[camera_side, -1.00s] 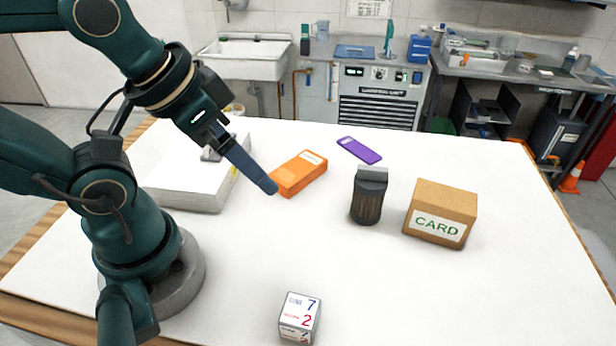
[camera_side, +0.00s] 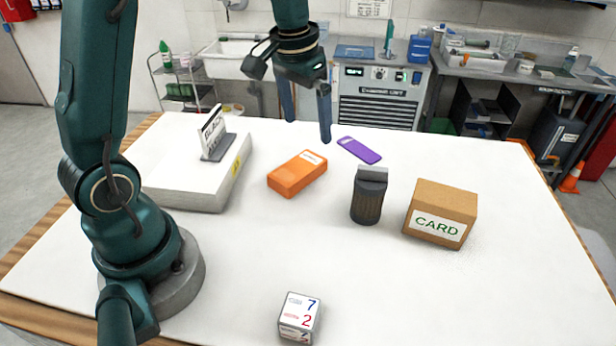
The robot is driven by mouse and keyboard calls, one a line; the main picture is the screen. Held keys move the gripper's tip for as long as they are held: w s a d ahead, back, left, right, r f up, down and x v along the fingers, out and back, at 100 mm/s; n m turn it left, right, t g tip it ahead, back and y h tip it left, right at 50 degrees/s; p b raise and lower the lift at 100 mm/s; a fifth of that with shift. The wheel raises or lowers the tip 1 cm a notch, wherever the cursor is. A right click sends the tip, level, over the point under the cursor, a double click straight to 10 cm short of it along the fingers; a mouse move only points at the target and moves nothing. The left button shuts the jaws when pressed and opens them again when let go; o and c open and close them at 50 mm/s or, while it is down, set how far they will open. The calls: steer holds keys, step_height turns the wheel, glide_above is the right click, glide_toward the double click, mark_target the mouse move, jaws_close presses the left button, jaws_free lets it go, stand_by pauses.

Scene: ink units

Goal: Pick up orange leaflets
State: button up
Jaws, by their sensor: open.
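An orange block-like stack (camera_side: 297,174) with a small white label on top lies flat on the white table, left of its middle; I take it to be the orange leaflets. My gripper (camera_side: 307,128) points down above the far part of the table, open, with its two dark blue fingers spread apart. It is empty. In the picture the fingertips are just above the orange stack and do not touch it. How far behind or above the stack they are is hard to tell.
A purple phone-like slab (camera_side: 359,150) lies right of the stack. A dark ribbed container (camera_side: 369,196) and a cardboard CARD box (camera_side: 440,212) stand farther right. A white box (camera_side: 190,190) with a sign holder (camera_side: 212,140) is on the left. A numbered cube (camera_side: 299,318) sits in front.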

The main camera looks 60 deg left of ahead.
steer(key=n+g, duration=0.1)
steer(key=g, duration=0.1)
glide_above(298, 167)
steer(key=shift+h, duration=0.3)
step_height(298, 167, down, 6)
steer(key=shift+d+f, duration=0.1)
steer(key=shift+f, duration=2.6)
steer(key=c, duration=1.4)
